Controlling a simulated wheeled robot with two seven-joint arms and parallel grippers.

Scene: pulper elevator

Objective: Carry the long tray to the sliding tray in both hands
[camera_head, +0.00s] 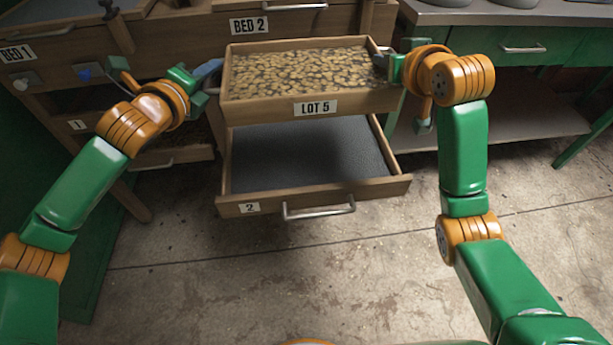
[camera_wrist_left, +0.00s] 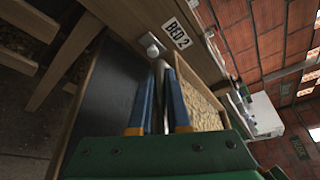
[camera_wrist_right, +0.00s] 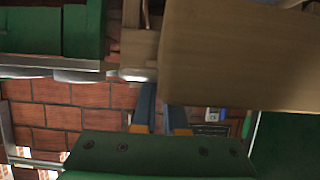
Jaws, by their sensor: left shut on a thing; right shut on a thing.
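The long tray (camera_head: 315,107) is wooden, labelled LOT 5 and filled with brown beans. It is held level above the sliding tray (camera_head: 310,160), an open drawer marked 2 with a dark mesh bottom and a metal handle. My left gripper (camera_head: 208,80) is at the tray's left end, and its blue fingers (camera_wrist_left: 160,100) are shut on a handle there. My right gripper (camera_head: 385,62) is at the tray's right end, shut on it. In the right wrist view the tray's wooden side (camera_wrist_right: 235,55) fills the upper right; the grip itself is partly hidden.
The wooden bench with BED 1 and BED 2 (camera_head: 250,26) labels stands behind the tray. A lower drawer marked 1 (camera_head: 160,160) is at left. A green metal table (camera_head: 520,55) with a lower shelf stands at right. The concrete floor (camera_head: 300,270) in front is clear.

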